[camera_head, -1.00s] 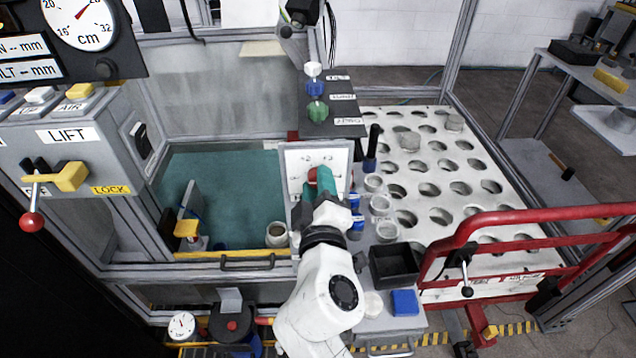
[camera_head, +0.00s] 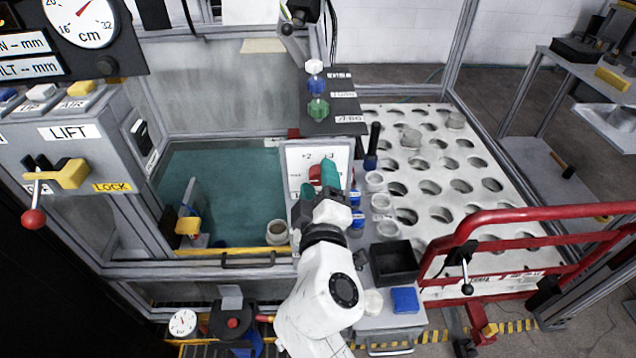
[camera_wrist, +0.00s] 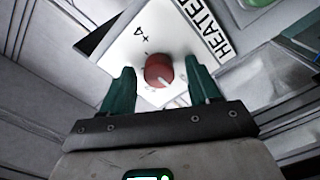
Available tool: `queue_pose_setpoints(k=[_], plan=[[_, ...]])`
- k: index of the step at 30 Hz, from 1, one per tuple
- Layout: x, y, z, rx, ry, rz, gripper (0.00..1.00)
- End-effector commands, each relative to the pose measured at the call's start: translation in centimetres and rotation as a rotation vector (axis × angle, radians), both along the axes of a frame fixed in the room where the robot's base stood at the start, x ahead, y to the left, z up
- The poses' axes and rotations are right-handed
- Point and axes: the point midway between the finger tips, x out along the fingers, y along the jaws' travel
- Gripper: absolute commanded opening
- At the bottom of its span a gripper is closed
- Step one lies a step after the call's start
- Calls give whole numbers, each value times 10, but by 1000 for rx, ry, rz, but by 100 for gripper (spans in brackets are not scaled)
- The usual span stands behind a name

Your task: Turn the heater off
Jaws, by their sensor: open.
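The heater panel (camera_head: 298,160) is a white plate with printed marks, and the wrist view shows "HEATE" on its label (camera_wrist: 205,32). A red round knob (camera_head: 314,174) sits on it; in the wrist view the knob (camera_wrist: 158,70) has a pale pointer mark toward the lower right. My gripper (camera_head: 318,181) is in front of the panel, with its teal fingers apart. In the wrist view the knob lies between and slightly beyond the fingertips of my gripper (camera_wrist: 161,80), with gaps on both sides. In the head view the fingers partly hide the knob and panel.
A teal-lined tank (camera_head: 235,185) lies left of the panel. Blue and white jars (camera_head: 356,220) stand close on the right, with a black tray (camera_head: 395,263) nearer. A white perforated table (camera_head: 440,165) and red rail (camera_head: 540,213) are farther right.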

Motion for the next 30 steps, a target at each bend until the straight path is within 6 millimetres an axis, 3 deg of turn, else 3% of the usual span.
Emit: queue_pose_setpoints(k=[7,21,30], plan=[[-13,0,-1,1,-1,1,61],[-95,0,-2,0,1,2,61],[-109,0,0,0,1,1,61]])
